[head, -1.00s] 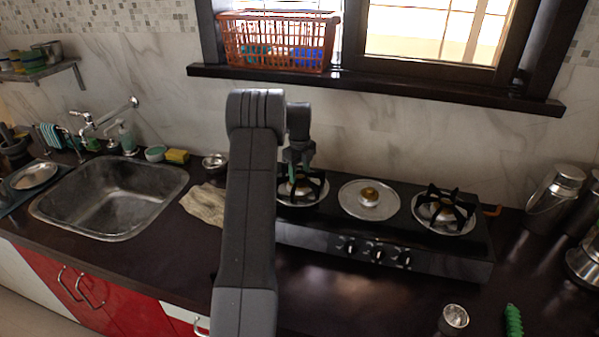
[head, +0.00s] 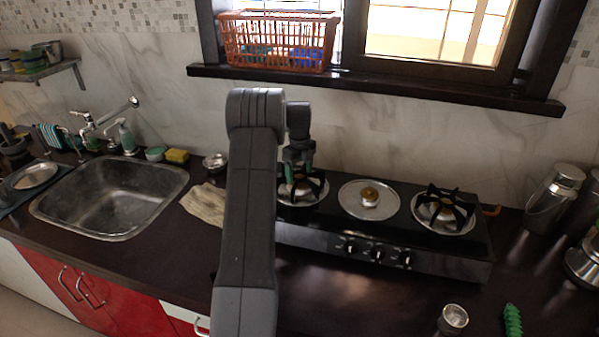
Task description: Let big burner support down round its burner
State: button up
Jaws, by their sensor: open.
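A black burner support (head: 318,190) sits round the left burner of the stove (head: 385,251), at stove level. It looks roughly level, though my arm hides part of its left side. My gripper (head: 299,177) is just above that support, pointing down, with its greenish fingers spread apart. Whether a finger still touches the support is too small to tell. A second black support (head: 446,207) stands on the right burner. The middle burner (head: 369,196) has a bare plate and brass cap with no support on it.
A beige cloth (head: 205,203) lies left of the stove, beside the sink (head: 110,195). A small steel bowl (head: 215,161) is behind the cloth. Steel canisters (head: 553,199) stand at the right. A small jar (head: 453,319) and a green object (head: 513,321) lie in front.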

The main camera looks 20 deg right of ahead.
jog(key=shift+r+p, duration=1.05)
jog(key=shift+r, duration=2.8)
jog(key=shift+r, duration=0.1)
notch_tip(320, 180, up, 14)
jog(key=b, duration=0.1)
jog(key=shift+b, duration=0.3)
jog(key=shift+f, duration=0.3)
notch_tip(320, 180, down, 14)
jog(key=shift+f+p, duration=0.1)
jog(key=shift+p, duration=0.7)
